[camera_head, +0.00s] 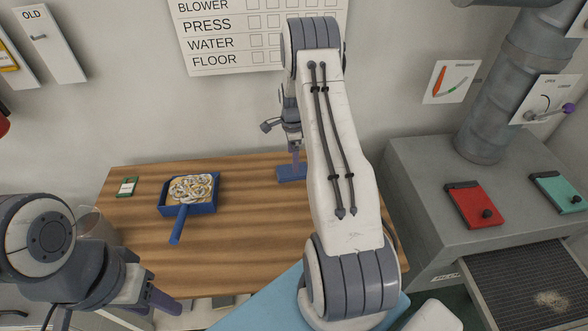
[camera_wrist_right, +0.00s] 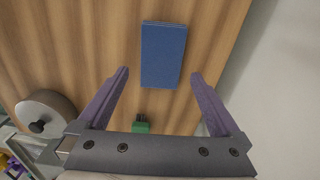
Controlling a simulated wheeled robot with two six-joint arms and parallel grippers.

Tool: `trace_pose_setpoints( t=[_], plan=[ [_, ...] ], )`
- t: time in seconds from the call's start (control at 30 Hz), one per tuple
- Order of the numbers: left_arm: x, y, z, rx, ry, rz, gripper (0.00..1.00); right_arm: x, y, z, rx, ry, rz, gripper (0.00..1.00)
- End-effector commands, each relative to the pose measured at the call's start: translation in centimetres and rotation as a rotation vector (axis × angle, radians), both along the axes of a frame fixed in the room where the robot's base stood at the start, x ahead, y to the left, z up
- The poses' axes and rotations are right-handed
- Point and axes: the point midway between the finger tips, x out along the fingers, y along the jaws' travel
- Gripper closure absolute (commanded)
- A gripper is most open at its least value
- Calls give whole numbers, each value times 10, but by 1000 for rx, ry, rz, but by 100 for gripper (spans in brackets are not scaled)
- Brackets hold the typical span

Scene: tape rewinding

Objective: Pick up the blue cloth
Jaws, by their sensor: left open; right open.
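The blue cloth (camera_head: 291,173) lies flat on the wooden table toward its back edge in the head view, partly hidden by my right arm. In the right wrist view the blue cloth (camera_wrist_right: 163,53) is a flat blue rectangle ahead of and between the fingertips. My right gripper (camera_wrist_right: 160,74) is open and empty, with its purple fingers spread on either side of the cloth's near end. Its finger also shows just above the cloth in the head view. My left gripper (camera_head: 163,301) is open and empty at the lower left, by the table's front edge.
A blue dustpan (camera_head: 174,224) filled with curled pale strips lies on the table's left half. A small green-and-white box (camera_head: 127,187) lies at the back left. A grey machine (camera_head: 423,185) with red and green panels stands right. The table between dustpan and right arm is clear.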

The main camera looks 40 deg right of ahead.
Motion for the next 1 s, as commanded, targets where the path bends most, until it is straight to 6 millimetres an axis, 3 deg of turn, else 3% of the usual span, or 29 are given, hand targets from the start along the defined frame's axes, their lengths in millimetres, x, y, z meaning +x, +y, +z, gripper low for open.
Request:
trace_pose_setpoints(
  t=[0.23,0.5,0.8,0.83,1.0],
  plan=[
    [0,0,14,0,0,1,50,0,1,-17,2,4,3,0],
    [0,0,31,0,0,-2,50,0,1,-53,1,2,3,0],
    [0,0,31,0,0,-2,50,1,1,-60,0,-1,3,0],
    [0,0,31,0,0,-2,50,1,1,-59,0,-1,3,4],
    [0,0,31,0,0,-2,50,1,1,-59,0,-1,3,69]
  ],
)
